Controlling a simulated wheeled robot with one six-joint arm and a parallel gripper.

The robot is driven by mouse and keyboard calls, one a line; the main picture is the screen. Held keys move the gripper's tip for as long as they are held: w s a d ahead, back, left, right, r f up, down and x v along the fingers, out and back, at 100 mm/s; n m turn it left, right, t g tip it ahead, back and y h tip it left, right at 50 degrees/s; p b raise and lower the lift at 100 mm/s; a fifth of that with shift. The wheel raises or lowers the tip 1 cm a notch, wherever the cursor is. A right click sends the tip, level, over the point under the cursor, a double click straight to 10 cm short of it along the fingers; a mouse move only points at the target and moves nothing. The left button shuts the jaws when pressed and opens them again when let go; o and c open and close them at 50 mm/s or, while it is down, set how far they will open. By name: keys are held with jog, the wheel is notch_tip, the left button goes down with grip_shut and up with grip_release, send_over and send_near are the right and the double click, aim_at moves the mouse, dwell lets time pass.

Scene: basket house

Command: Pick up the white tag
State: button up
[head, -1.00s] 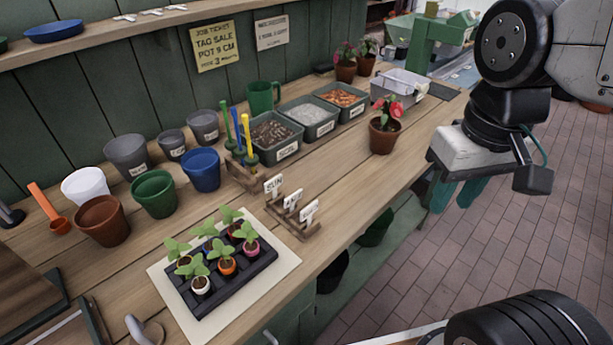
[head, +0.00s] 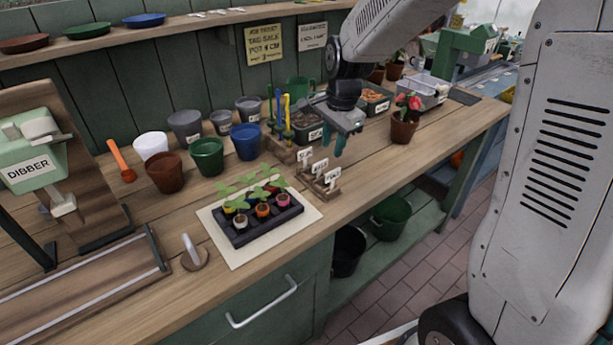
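Three white tags with dark lettering stand upright in a small wooden rack (head: 328,194) on the bench: a left tag (head: 304,155), a middle tag (head: 320,167) and a right tag (head: 332,178). More small white tags (head: 207,13) lie on the wall shelf at the top. My gripper (head: 333,149), with teal fingers, hangs above the bench just behind and above the rack. Its fingers look apart with nothing between them. It covers part of the soil bins behind it.
A black seedling tray (head: 236,238) on a pale mat (head: 212,226) is left of the rack. Yellow and blue dibbers (head: 286,110) stand close left of my gripper. Several pots stand further left. A red-flowered pot (head: 403,127) is to the right, with bare bench between.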

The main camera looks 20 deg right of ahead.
aim_at(319, 178)
jog(key=a+f, duration=0.1)
jog(key=f, duration=0.3)
jog(key=a+f, duration=0.1)
jog(key=f, duration=0.2)
jog(key=shift+w+a, duration=0.2)
jog(key=shift+a, duration=0.15)
jog(key=shift+f, duration=0.45)
grip_shut()
